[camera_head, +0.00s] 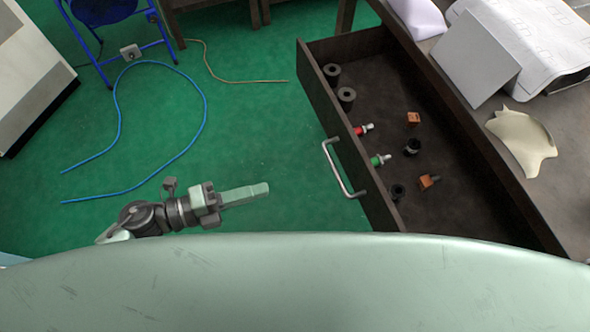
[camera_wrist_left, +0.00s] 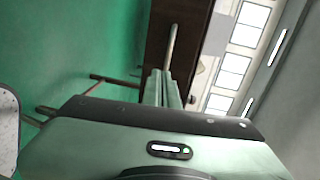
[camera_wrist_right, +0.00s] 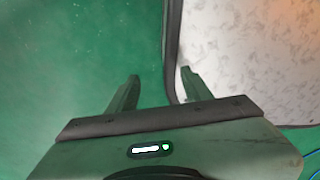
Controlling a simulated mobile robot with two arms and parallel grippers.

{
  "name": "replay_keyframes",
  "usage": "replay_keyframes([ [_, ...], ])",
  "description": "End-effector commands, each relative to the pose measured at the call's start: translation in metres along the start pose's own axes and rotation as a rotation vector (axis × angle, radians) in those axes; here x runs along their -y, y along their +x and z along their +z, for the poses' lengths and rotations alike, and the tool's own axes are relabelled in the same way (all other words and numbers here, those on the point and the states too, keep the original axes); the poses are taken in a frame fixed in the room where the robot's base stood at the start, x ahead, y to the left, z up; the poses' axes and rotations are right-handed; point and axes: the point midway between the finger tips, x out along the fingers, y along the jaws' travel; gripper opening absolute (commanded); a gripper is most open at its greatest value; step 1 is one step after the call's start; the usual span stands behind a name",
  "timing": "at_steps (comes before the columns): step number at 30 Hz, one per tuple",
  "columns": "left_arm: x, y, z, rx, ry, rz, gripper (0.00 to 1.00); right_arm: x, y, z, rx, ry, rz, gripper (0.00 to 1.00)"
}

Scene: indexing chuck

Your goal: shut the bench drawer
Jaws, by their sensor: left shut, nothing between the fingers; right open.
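The bench drawer (camera_head: 320,103) is dark wood and stands pulled out to the left from under the bench. Its metal bar handle (camera_head: 341,170) is on the front panel. My left gripper (camera_head: 262,188) is shut and empty, to the left of the handle with a gap between them. In the left wrist view the shut fingers (camera_wrist_left: 163,88) point toward the drawer front (camera_wrist_left: 185,42), with the handle (camera_wrist_left: 171,48) just beyond the tips. My right gripper (camera_wrist_right: 160,82) is open and empty over the green floor, seen only in the right wrist view.
The drawer holds dark rings (camera_head: 346,95), red and green fittings (camera_head: 378,160) and orange blocks (camera_head: 413,118). The bench top (camera_head: 575,130) carries papers and a cream cloth (camera_head: 522,140). A blue cable (camera_head: 205,110) lies on the floor. A blue-framed chair (camera_head: 110,50) stands at the back left.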

Motion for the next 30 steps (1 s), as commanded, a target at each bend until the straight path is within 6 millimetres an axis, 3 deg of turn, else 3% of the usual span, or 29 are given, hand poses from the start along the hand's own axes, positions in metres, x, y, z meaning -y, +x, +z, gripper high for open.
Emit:
replay_keyframes([
  [5, 0.005, 0.018, -0.001, -0.007, 0.009, -0.005, 0.0, -0.01, -0.005, 0.003, 0.005, -0.001, 0.011, 0.5],
  [19, 0.011, 0.113, -0.001, -0.005, 0.007, -0.005, 0.0, -0.012, -0.027, 0.004, 0.01, 0.0, 0.014, 0.5],
  [24, 0.015, 0.131, -0.001, -0.004, 0.006, -0.003, 0.0, -0.009, -0.031, 0.003, 0.009, 0.001, 0.01, 0.5],
  [30, 0.015, 0.137, -0.001, -0.004, 0.006, -0.001, 0.0, -0.003, -0.032, 0.002, 0.008, 0.002, 0.003, 0.5],
])
